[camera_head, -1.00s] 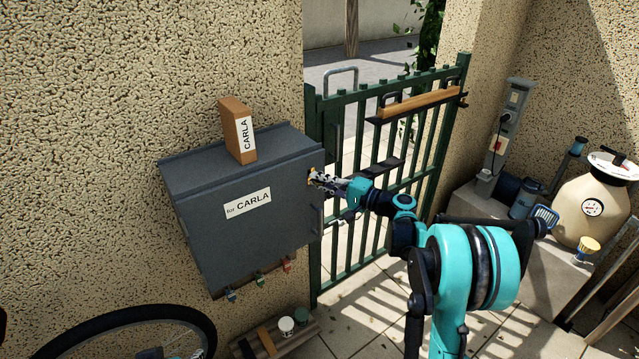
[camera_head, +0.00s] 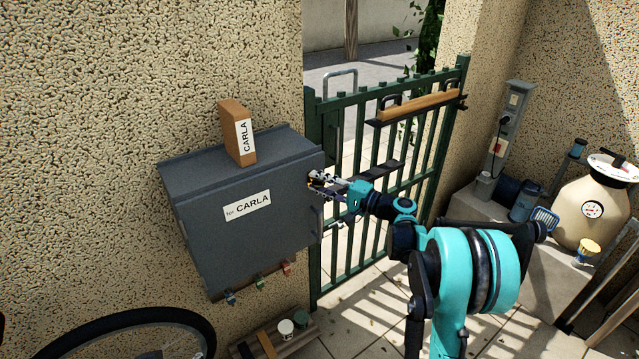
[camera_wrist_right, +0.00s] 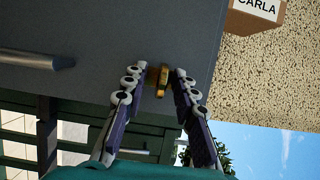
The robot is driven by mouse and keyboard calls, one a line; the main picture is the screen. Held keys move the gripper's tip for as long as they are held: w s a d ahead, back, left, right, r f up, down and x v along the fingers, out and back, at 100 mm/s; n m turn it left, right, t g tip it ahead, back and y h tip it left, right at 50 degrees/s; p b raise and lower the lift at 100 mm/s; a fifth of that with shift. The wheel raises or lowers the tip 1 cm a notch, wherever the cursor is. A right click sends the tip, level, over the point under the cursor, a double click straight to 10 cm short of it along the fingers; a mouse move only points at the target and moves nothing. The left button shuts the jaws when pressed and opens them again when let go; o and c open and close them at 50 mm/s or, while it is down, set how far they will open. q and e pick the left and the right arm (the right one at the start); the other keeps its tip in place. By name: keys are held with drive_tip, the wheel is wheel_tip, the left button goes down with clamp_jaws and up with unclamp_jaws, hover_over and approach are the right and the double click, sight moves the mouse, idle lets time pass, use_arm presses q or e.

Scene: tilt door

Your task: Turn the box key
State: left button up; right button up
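The dark grey box (camera_head: 215,262) hangs on the wall, its front labelled "for CARLA". The brass key (camera_wrist_right: 163,78) sticks out of its front near the upper right corner; in the head view only a small orange-yellow bit shows at the fingertips. My right gripper (camera_head: 318,182) is at the key. In the right wrist view its two fingers (camera_wrist_right: 161,80) stand on either side of the key, with a narrow gap on both sides, so it looks open around the key. My left gripper is not in view.
A brown parcel (camera_head: 236,138) labelled CARLA stands on the box; it also shows in the wrist view (camera_wrist_right: 257,14). A green barred gate (camera_head: 437,135) is right of the box.

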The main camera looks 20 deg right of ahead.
drive_tip(key=v, duration=1.2)
drive_tip(key=s+a+f+n+g+h, duration=0.2)
drive_tip(key=s+a+g, duration=0.1)
drive_tip(key=s+a, duration=0.3)
drive_tip(key=s+a+f+n+g+h, duration=0.25)
drive_tip(key=s+a, duration=0.25)
drive_tip(key=a, duration=0.3)
drive_tip(key=s+d+f+n+h, duration=0.1)
drive_tip(key=s+f+n+h, duration=0.1)
drive_tip(key=s, duration=0.6)
drive_tip(key=s+d+f+n+h+b, duration=0.1)
drive_tip(key=s+f+n+h, duration=0.2)
drive_tip(key=s, duration=0.6)
drive_tip(key=shift+d+f+g+h, duration=0.3)
drive_tip(key=shift+f+g+h, duration=0.2)
drive_tip(key=shift+h, duration=0.75)
drive_tip(key=shift+s, duration=0.15)
